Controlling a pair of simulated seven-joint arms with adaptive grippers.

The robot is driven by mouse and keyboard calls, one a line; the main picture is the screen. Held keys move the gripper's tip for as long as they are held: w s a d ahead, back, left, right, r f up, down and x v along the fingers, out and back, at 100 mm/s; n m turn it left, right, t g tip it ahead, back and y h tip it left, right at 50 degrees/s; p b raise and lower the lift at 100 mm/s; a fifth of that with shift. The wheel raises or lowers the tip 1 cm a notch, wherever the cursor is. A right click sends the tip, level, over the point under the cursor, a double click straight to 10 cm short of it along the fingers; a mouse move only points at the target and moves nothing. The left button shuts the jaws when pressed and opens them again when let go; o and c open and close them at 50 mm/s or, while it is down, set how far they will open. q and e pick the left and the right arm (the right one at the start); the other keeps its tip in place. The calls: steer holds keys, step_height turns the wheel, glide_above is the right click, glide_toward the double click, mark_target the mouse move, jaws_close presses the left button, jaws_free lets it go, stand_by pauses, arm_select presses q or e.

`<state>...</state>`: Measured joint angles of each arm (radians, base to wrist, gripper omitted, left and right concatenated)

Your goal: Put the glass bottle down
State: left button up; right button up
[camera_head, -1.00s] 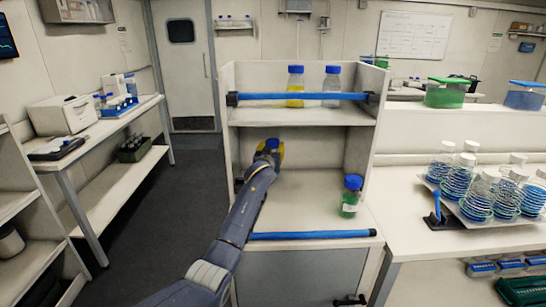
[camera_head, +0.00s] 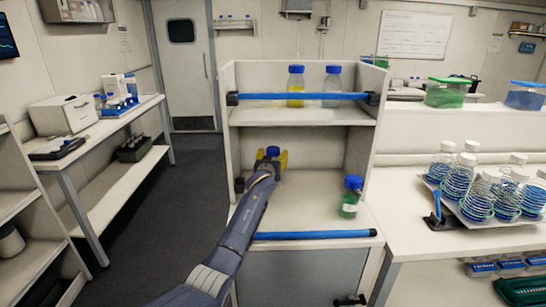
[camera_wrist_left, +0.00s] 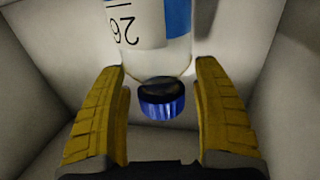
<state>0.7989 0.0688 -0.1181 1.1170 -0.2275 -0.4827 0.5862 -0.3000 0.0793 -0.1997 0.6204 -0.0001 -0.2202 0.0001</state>
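The glass bottle is at the back left of the lower shelf level, inside the white shelf unit. In the head view only its blue cap (camera_head: 272,151) shows clearly, and my gripper hides the body. In the left wrist view the bottle (camera_wrist_left: 178,45) has a pale label with "26" and a blue patch. My left gripper (camera_head: 271,160) has its yellow fingers spread on both sides of the bottle's neck, with a gap beside the cap in the left wrist view (camera_wrist_left: 161,75). Its contact with the shelf is hidden. My right gripper is not in view.
A bottle with green liquid (camera_head: 350,197) stands at the right of the same shelf. Two blue-capped bottles, one yellow (camera_head: 296,85) and one clear (camera_head: 332,86), stand above behind a blue rail (camera_head: 303,96). Another blue rail (camera_head: 313,235) crosses the front edge. The shelf's middle is clear.

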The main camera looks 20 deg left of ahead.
arm_select(q)
steer(key=shift+r, duration=0.15)
steer(key=s+d, duration=0.1)
steer(key=s, duration=1.1)
steer(key=shift+d+r, duration=0.15)
steer(key=shift+r, duration=0.05)
